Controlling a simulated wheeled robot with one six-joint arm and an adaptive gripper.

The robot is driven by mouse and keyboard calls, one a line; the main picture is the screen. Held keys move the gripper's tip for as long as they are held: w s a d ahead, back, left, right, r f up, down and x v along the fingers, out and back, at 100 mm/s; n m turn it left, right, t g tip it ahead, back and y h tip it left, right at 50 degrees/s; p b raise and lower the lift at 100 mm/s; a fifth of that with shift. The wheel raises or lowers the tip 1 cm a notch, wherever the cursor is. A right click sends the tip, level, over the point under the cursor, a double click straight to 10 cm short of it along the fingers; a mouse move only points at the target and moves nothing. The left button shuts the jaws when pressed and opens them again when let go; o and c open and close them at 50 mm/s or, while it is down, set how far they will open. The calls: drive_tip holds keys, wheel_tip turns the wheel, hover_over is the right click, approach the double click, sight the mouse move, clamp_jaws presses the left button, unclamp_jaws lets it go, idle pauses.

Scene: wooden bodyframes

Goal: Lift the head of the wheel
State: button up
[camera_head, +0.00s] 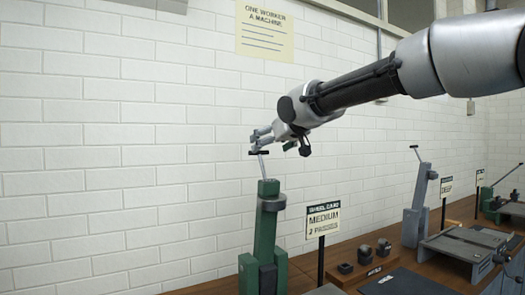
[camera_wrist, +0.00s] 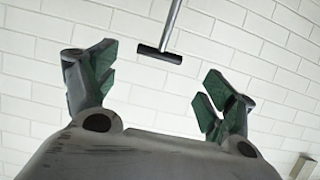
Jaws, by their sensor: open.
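A green upright machine (camera_head: 266,235) stands at the front left of the wooden bench, with a grey round part near its top. A thin grey lever (camera_head: 262,163) rises from it and ends in a black T-shaped handle (camera_head: 259,152). My gripper (camera_head: 262,136) is just above the handle in the head view. In the wrist view my gripper (camera_wrist: 158,72) has its green-padded fingers spread apart. The black handle (camera_wrist: 158,54) shows in the gap between them, with its grey rod running up out of the picture. I cannot tell the exact depth between fingers and handle.
A grey-blue upright with a similar lever (camera_head: 418,205) stands farther right. A white brick wall (camera_head: 110,150) is behind; the space left of the machine is clear.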

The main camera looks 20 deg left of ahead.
drive_tip(key=v, duration=0.3)
idle(0.4)
